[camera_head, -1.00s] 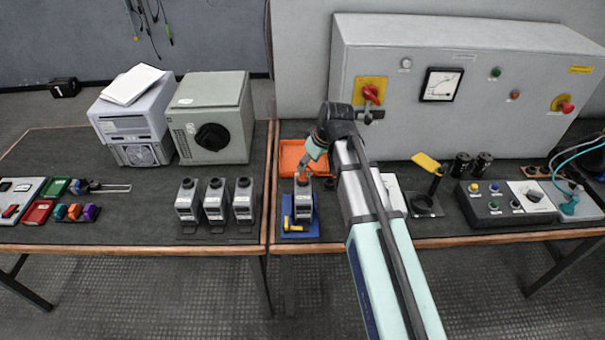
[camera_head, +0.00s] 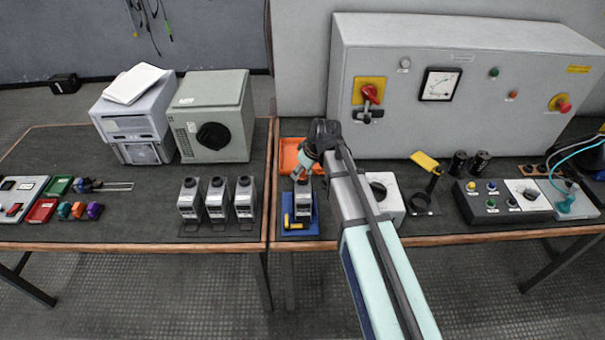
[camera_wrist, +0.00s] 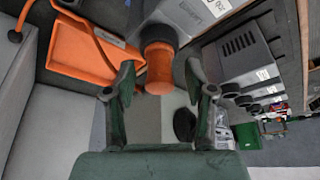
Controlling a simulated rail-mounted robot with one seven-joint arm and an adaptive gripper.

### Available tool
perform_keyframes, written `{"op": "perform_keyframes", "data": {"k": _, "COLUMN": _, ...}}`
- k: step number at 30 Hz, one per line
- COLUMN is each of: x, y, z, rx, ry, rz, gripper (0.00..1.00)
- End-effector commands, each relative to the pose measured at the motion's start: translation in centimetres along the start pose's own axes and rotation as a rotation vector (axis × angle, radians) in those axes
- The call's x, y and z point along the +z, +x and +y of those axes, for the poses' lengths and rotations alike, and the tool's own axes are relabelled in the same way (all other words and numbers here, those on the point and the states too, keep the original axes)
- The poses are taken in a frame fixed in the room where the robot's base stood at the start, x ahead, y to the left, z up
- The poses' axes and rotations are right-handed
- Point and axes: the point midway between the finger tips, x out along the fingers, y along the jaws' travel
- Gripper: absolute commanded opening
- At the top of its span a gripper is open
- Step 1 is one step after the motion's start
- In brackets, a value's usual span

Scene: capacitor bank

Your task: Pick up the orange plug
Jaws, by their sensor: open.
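The orange plug (camera_wrist: 158,66) shows in the wrist view as an orange cylinder with a wider collar, at the top of a grey unit with a label (camera_wrist: 190,14). My gripper (camera_wrist: 160,88) is open, with one dark finger on each side of the plug's near end. I cannot tell whether either finger touches it. In the head view my gripper (camera_head: 302,172) is right above the grey unit (camera_head: 302,203) on the blue stand (camera_head: 300,231), and it mostly hides the plug.
An orange tray (camera_head: 290,152) lies just behind the stand. Three similar grey units (camera_head: 216,200) stand to the left. A white box with a black dial (camera_head: 392,205) is right of my arm. The big grey cabinet (camera_head: 470,100) rises behind.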

Motion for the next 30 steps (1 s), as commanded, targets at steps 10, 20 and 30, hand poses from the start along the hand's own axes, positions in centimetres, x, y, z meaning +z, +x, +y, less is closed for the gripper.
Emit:
{"op": "perform_keyframes", "data": {"k": 10, "x": 0.0, "y": 0.0, "z": 0.0, "rx": 0.000, "ry": 0.000, "rz": 0.000, "gripper": 0.00}}
{"op": "perform_keyframes", "data": {"k": 20, "x": -0.1, "y": -0.1, "z": 0.0, "rx": 0.000, "ry": 0.000, "rz": 0.000, "gripper": 0.00}}
{"op": "perform_keyframes", "data": {"k": 30, "x": -1.0, "y": -2.2, "z": 0.1, "rx": 0.002, "ry": 0.000, "rz": 0.003, "gripper": 0.00}}
